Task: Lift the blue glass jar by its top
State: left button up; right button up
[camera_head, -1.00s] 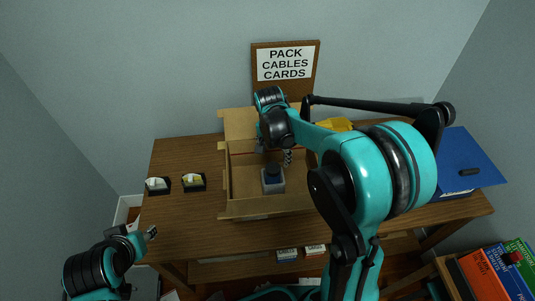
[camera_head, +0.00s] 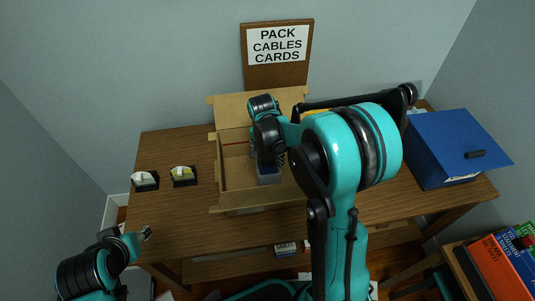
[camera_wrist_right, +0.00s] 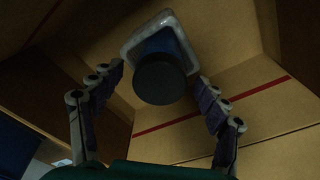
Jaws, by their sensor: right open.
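The blue glass jar (camera_head: 268,179) stands inside the open cardboard box (camera_head: 232,202), partly hidden behind my right arm in the head view. In the right wrist view the jar (camera_wrist_right: 153,40) shows a pale, squarish glass outline and a round dark top (camera_wrist_right: 160,79). My right gripper (camera_wrist_right: 162,82) is open, with one finger on each side of the dark top and visible gaps between. In the head view my right gripper (camera_head: 271,158) is down in the box over the jar, mostly hidden by its own wrist. My left gripper (camera_head: 146,234) is at the lower left, away from the box; its jaws are too small to judge.
Two small black holders (camera_head: 145,181) (camera_head: 184,176) with cards or slips stand left of the box on the wooden table (camera_head: 180,222). A blue box (camera_head: 448,145) stands at the right. A sign board (camera_head: 278,74) leans behind. The box walls surround the jar closely.

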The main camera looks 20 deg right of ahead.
jog(key=shift+f, duration=0.1)
jog(key=c, duration=1.6)
jog(key=shift+r+p, duration=7.05)
jog(key=shift+r, duration=2.5)
jog(key=shift+c, duration=0.2)
